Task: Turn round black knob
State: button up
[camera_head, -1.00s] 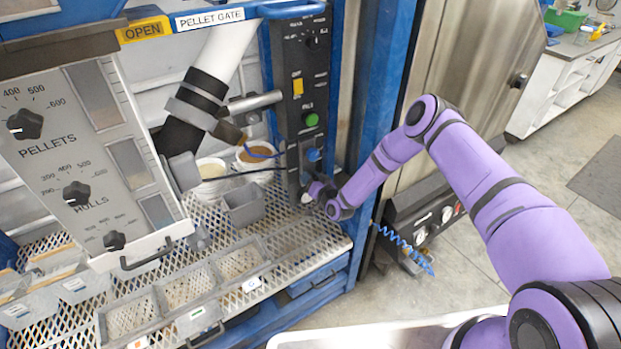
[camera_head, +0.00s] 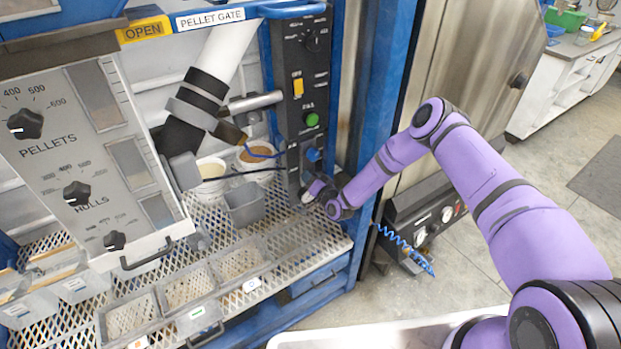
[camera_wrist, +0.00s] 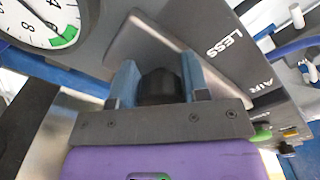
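The round black knob (camera_wrist: 159,88) sits between the two blue fingers of my gripper (camera_wrist: 160,80) in the wrist view. The fingers lie close against its left and right sides, with no clear gap, so my gripper appears shut on it. The knob is on a dark panel marked LESS and AIR (camera_wrist: 245,50). In the head view my gripper (camera_head: 314,189) is at the bottom of the tall black control panel (camera_head: 304,90). The knob cannot be made out there; my wrist and gripper cover that spot.
A round gauge (camera_wrist: 38,18) is beside the knob. A green button (camera_head: 312,119) and a yellow switch (camera_head: 298,87) are higher on the panel. Tubs (camera_head: 211,172) and a grey bin (camera_head: 245,204) stand left. A blue post (camera_head: 383,100) rises right of the panel.

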jog(key=o, duration=0.4)
jog(key=shift+s+d, duration=0.1)
jog(key=v, duration=1)
jog(key=shift+s+d, duration=0.15)
jog(key=shift+s, duration=0.15)
jog(key=shift+f, duration=0.1)
